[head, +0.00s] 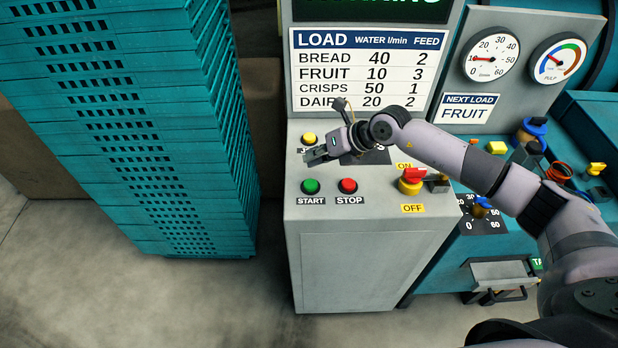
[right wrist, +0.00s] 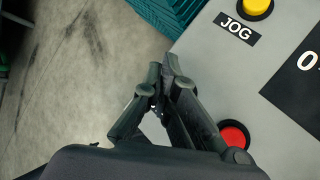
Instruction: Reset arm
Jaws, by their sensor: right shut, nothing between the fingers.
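My right arm comes in from the right in the head view, across the control console (head: 372,235). My right gripper (head: 312,156) is above the left part of the console top, between the yellow button at the back and the green START button (head: 310,186). In the right wrist view the gripper's fingertips (right wrist: 167,72) are together with nothing between them. The yellow JOG button (right wrist: 256,8) and a red button (right wrist: 235,135) lie to the right of the fingers there. The red STOP button (head: 348,185) shows in the head view. My left gripper is not in view.
A tall stack of teal crates (head: 130,130) stands left of the console. A red rotary switch (head: 412,180) sits between ON and OFF labels. A load table sign (head: 365,72) and two gauges (head: 490,55) are behind. Grey floor (head: 200,300) is free in front.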

